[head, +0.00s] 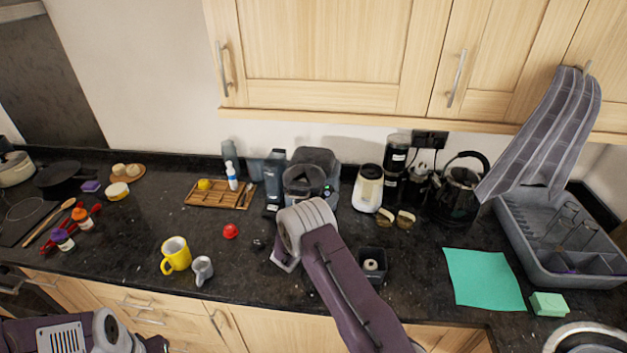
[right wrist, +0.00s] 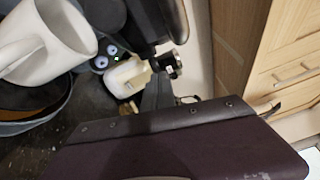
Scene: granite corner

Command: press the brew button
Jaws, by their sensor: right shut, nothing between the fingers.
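The coffee machine (head: 316,160) is a dark grey appliance against the back wall. Its small control panel with round buttons and a green light (head: 327,191) shows just above my right wrist. In the right wrist view, two pale round buttons with a green light (right wrist: 104,52) show near the top left. I cannot tell which is the brew button. My right gripper (head: 303,215) is in front of the machine, shut and empty; its fingertips are hidden, and contact cannot be told. My left gripper (head: 150,345) is partly cut off at the bottom left.
A yellow mug (head: 175,255), a small grey jug (head: 202,270) and a red item (head: 231,231) sit left of my right arm. Cabinets (head: 330,50) hang above.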

